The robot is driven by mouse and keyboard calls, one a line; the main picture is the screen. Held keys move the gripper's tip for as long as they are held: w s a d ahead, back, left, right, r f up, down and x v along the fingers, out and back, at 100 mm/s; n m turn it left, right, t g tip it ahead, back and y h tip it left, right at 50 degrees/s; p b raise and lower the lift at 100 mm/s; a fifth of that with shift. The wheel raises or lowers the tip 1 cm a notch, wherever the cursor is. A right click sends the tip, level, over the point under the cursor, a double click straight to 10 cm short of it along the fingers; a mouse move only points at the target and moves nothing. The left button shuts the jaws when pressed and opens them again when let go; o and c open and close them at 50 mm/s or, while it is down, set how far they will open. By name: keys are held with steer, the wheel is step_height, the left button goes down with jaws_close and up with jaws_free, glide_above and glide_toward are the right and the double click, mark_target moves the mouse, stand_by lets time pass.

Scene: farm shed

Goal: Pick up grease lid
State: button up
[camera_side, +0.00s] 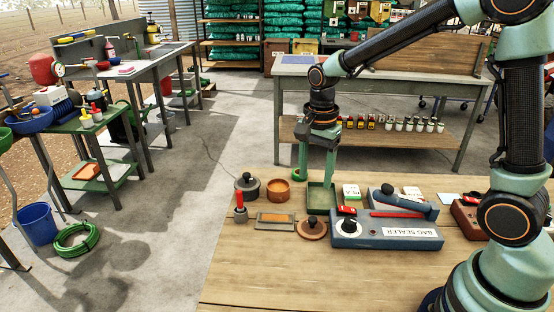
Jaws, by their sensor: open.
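A second, dark grey lid with a knob (247,181) sits on a pot at the table's back left.
An open brown pot (277,191) stands beside the dark pot. The table's front left is clear.

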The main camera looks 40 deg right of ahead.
glide_above(313, 218)
steer(key=f, duration=0.7)
steer(key=shift+w+a+f, duration=0.1)
steer(key=shift+w+a, duration=0.05)
steer(key=shift+a, duration=0.05)
steer(key=shift+d+f, duration=0.1)
steer(key=shift+f, duration=2.55)
steer(key=shift+c, duration=0.3)
jaws_close()
